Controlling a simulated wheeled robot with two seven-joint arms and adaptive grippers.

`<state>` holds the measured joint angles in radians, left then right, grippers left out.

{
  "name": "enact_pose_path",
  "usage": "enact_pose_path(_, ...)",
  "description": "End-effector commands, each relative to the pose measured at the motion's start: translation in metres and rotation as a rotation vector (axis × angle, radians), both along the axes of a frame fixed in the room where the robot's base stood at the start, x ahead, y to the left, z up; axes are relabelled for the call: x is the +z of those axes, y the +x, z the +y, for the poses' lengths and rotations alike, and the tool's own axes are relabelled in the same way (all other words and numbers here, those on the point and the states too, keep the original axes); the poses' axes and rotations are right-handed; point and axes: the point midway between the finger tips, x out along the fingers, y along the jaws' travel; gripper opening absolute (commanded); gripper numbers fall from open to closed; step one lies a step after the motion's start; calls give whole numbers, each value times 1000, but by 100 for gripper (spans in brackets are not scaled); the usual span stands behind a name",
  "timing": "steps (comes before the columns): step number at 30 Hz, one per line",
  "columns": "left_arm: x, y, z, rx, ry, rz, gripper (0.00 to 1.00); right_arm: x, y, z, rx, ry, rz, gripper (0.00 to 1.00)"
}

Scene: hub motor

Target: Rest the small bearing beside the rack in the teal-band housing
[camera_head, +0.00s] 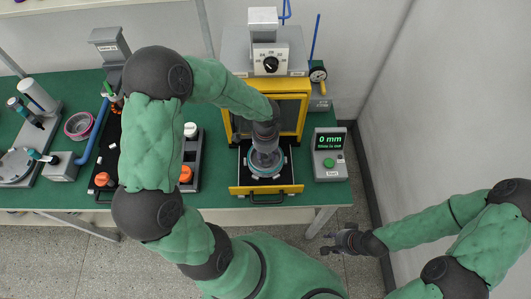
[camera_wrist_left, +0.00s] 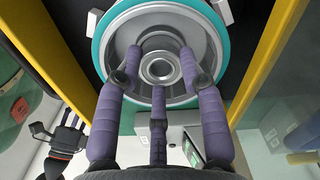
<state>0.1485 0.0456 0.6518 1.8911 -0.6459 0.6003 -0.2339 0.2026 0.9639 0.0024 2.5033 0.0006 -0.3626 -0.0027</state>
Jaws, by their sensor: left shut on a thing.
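The teal-band housing (camera_head: 251,170) sits on the pulled-out drawer of the yellow press; in the left wrist view its teal rim (camera_wrist_left: 103,40) and grey bowl fill the top. My left gripper (camera_head: 266,158) reaches down into the housing. In the left wrist view its fingers (camera_wrist_left: 160,66) are shut around the small bearing (camera_wrist_left: 160,71), a grey metal ring at the housing's centre. I cannot tell whether the bearing touches the housing floor. The dark rack (camera_head: 195,160) is on the table to the left, partly hidden by my left arm. My right gripper (camera_head: 335,243) is open and empty, off the table's front.
The yellow press frame (camera_head: 235,125) stands close around the left gripper. A grey display box (camera_head: 329,160) reading 0 mm is right of the drawer. Orange-capped parts (camera_head: 186,174), a pink-rimmed ring (camera_head: 79,125) and fixtures are to the left. A wall is at the right.

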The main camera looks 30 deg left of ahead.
Motion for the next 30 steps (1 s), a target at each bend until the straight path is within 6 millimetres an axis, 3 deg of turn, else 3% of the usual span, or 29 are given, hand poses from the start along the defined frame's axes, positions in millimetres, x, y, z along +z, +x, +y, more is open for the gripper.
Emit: enact_pose_path(30, -10, 0, 0, 0, 0, 0, 0, -8, 0, 0, 0, 0, 0, 39)
